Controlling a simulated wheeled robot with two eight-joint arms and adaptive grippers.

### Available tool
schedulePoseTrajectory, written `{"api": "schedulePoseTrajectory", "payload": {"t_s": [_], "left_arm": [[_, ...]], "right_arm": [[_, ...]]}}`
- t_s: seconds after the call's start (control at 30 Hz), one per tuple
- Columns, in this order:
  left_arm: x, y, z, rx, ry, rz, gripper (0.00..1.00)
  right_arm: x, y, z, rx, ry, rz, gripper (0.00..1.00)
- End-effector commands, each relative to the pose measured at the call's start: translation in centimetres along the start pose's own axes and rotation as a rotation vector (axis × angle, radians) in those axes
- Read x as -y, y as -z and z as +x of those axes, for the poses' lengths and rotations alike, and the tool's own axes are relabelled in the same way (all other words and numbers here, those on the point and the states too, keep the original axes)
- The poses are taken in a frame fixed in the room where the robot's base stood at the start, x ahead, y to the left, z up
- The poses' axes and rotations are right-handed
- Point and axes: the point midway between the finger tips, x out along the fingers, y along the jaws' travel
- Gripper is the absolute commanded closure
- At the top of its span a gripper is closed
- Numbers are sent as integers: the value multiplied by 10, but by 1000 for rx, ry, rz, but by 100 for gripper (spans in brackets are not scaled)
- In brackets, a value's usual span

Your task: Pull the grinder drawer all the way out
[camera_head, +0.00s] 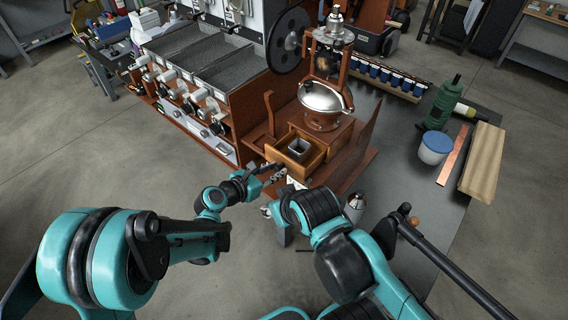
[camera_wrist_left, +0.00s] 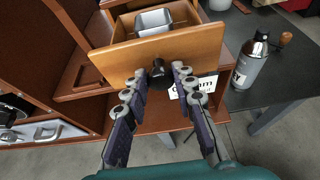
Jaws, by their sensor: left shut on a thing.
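The grinder (camera_head: 322,100) has a brass-coloured wooden body and a shiny domed hopper, and stands on the reddish wooden stand. Its wooden drawer (camera_head: 293,163) sticks out at the front, partly out of the body, with a grey square cup (camera_head: 299,149) inside. In the left wrist view the drawer front (camera_wrist_left: 130,58) fills the upper middle, with the cup (camera_wrist_left: 153,20) behind it. My left gripper (camera_wrist_left: 162,76) is shut on the drawer's dark knob (camera_wrist_left: 158,77); it also shows in the head view (camera_head: 272,173). My right arm is at the lower centre, and its fingers do not show clearly.
A sample roaster (camera_head: 190,85) with trays stands left of the grinder. On the dark table to the right are a green bottle (camera_head: 443,102), a blue-lidded tub (camera_head: 435,147) and a wooden board (camera_head: 483,162). A metal flask (camera_wrist_left: 250,62) stands right of the drawer.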

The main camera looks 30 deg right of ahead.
Motion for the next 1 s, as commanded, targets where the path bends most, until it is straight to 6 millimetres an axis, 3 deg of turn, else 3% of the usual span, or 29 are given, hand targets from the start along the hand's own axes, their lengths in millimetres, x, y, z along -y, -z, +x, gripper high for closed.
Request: {"api": "schedulePoseTrajectory", "payload": {"t_s": [0.3,0.33,0.4,0.77,1.0], "left_arm": [[0,1,-2,0,1,2,100],[0,1,-2,0,1,2,66],[0,1,-2,0,1,1,53],[0,0,-6,0,0,1,53],[-1,1,-49,0,-3,-1,53]], "right_arm": [[0,0,0,0,0,0,60],[0,0,0,0,0,0,60],[0,0,0,0,0,0,60],[0,0,0,0,0,0,60],[0,0,0,0,0,0,60]]}}
